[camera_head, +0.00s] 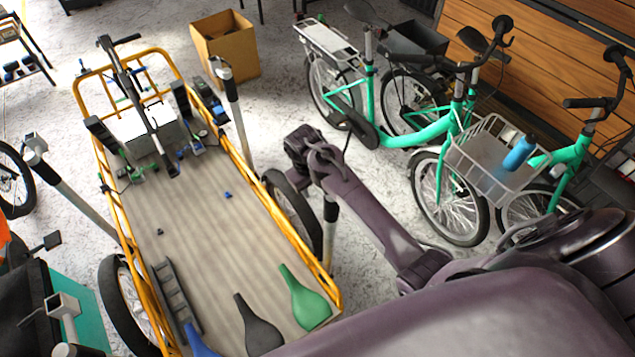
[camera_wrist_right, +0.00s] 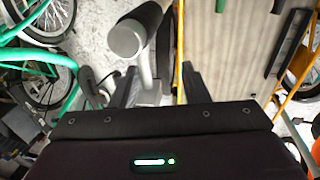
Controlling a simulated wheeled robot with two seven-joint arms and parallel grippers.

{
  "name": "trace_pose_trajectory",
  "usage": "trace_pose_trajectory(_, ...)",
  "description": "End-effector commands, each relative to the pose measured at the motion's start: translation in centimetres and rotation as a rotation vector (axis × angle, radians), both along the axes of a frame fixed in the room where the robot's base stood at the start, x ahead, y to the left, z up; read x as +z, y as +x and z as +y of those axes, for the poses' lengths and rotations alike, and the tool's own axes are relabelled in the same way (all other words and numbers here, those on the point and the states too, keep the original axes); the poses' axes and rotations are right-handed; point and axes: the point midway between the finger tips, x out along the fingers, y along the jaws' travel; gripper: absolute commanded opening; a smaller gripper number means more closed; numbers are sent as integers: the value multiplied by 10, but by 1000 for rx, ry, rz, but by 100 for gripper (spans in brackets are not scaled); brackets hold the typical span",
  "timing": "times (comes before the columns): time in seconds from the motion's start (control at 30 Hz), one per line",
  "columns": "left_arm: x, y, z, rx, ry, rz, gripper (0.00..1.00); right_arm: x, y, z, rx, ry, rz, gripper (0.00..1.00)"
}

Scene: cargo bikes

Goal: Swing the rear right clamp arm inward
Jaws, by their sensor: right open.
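The cargo bike's yellow-framed flat bed (camera_head: 190,235) fills the left half of the head view. Grey posts with black sleeves stand around it. The post nearest my right gripper, apparently the rear right clamp arm (camera_head: 329,240), stands upright beside the bed's right edge; my gripper and wrist partly cover its top. In the right wrist view, its round grey end (camera_wrist_right: 126,38) and black sleeve show just beyond the fingers. My right gripper (camera_head: 312,153) is open, and its fingers also show in the wrist view (camera_wrist_right: 160,86). I cannot tell whether they touch the post. My left gripper is out of view.
Another post (camera_head: 234,105) stands farther up the right side, and one (camera_head: 75,190) on the left. Green bikes (camera_head: 440,140) stand right of my arm. A cardboard box (camera_head: 225,45) is at the back.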

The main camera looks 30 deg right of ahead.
Motion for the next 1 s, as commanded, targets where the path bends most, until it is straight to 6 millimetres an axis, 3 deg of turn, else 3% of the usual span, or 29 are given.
trace_pose_trajectory(0.1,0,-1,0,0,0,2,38,2,27,-11,-15,-20,28,41)
trace_pose_trajectory(0.23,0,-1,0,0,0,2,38,3,40,-18,-26,-32,47,41)
trace_pose_trajectory(0.37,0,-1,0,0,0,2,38,-2,44,-21,-29,-35,56,41)
trace_pose_trajectory(0.53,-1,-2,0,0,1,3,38,-27,43,-26,-30,-36,58,41)
trace_pose_trajectory(0.7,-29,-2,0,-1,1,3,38,-60,44,-31,-30,-35,55,41)
trace_pose_trajectory(1.0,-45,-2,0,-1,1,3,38,-74,45,-35,-30,-35,53,41)
